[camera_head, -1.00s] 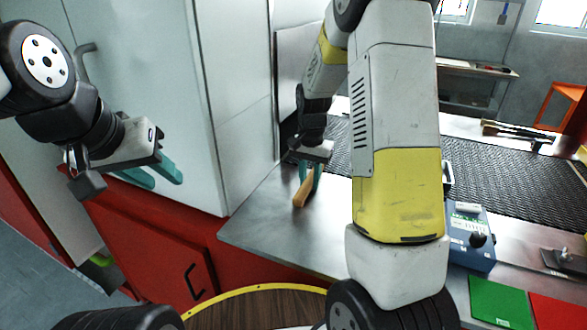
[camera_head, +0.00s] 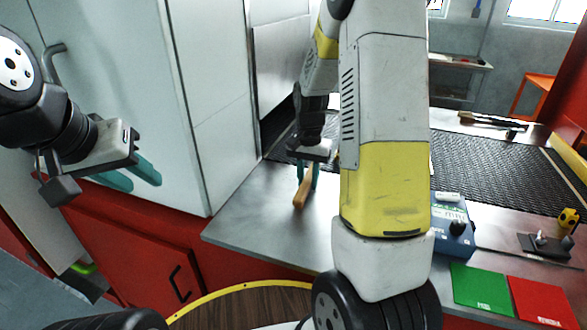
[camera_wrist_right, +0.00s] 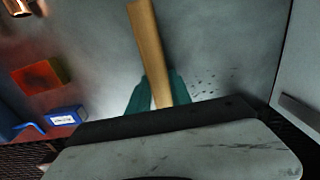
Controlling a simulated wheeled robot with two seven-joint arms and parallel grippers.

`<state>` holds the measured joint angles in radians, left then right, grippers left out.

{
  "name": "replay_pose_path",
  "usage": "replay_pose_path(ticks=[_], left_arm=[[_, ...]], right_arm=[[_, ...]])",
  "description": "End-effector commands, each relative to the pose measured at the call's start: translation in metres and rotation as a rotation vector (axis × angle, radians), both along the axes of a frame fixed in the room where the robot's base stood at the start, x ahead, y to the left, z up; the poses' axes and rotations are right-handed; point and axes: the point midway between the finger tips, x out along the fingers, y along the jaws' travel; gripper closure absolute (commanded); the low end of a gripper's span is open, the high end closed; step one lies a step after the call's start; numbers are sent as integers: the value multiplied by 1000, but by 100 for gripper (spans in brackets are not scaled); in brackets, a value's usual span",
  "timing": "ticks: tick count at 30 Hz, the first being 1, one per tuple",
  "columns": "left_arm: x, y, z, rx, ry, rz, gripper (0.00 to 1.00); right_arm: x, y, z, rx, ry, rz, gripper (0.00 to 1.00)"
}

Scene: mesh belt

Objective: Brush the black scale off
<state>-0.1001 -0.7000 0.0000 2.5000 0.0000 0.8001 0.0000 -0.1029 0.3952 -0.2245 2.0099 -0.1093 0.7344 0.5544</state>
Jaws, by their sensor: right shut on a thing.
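My right gripper (camera_head: 308,172) is shut on a wooden handle (camera_head: 302,192), probably a brush, over the bare metal strip at the belt's near left end. The handle (camera_wrist_right: 150,50) also shows between the teal fingers in the right wrist view; its bristles are not visible. Small dark specks (camera_wrist_right: 205,84), which look like black scale, lie on the grey metal beside the fingers there. The dark mesh belt (camera_head: 490,175) runs along the counter. My left gripper (camera_head: 132,176) is open and empty, in front of the white cabinet, away from the belt.
A blue control box (camera_head: 453,225) with a black knob stands on the counter's near edge. Green (camera_head: 480,286) and red (camera_head: 540,300) pads lie at the front right. Dark tools (camera_head: 492,121) lie beyond the belt. A white cabinet (camera_head: 110,90) stands at left.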

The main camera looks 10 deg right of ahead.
Motion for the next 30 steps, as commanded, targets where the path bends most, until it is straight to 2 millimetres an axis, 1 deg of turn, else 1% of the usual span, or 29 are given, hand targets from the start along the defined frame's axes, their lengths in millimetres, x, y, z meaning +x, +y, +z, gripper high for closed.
replay_pose_path(ticks=[2,18,22,30], left_arm=[[0,0,0,0,0,0,64],[0,0,0,0,0,0,64],[0,0,0,0,0,0,64],[0,0,0,0,0,0,64]], right_arm=[[1,0,4,0,-2,0,100],[2,0,56,0,-5,0,100],[1,0,61,0,-4,0,100],[1,0,61,0,-4,0,100]])
